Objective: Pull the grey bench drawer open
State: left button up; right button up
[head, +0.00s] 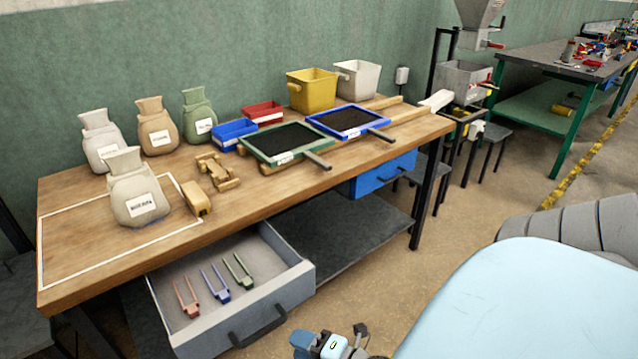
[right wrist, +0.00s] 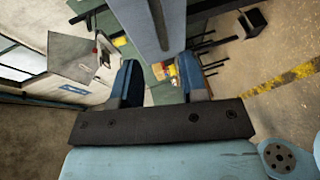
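The grey bench drawer (head: 190,338) is pulled out under the left part of the wooden bench (head: 300,187), with its inside showing. Its dark bar handle (head: 258,326) is on the front panel. A red tool (head: 186,298), a blue tool (head: 215,283) and a green tool (head: 238,271) lie inside it. My right gripper (head: 335,344) is at the bottom edge of the head view, to the right of the handle and apart from it. In the right wrist view my right gripper (right wrist: 161,78) has its fingers spread with nothing between them. My left gripper is not seen.
A blue drawer (head: 383,176) hangs under the bench's right part. Sacks, bins and two framed trays with dark contents stand on the bench top. A dark lower shelf (head: 345,236) lies beneath. Bare floor lies right of the open drawer.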

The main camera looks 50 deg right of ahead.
jog(key=shift+v, duration=1.95)
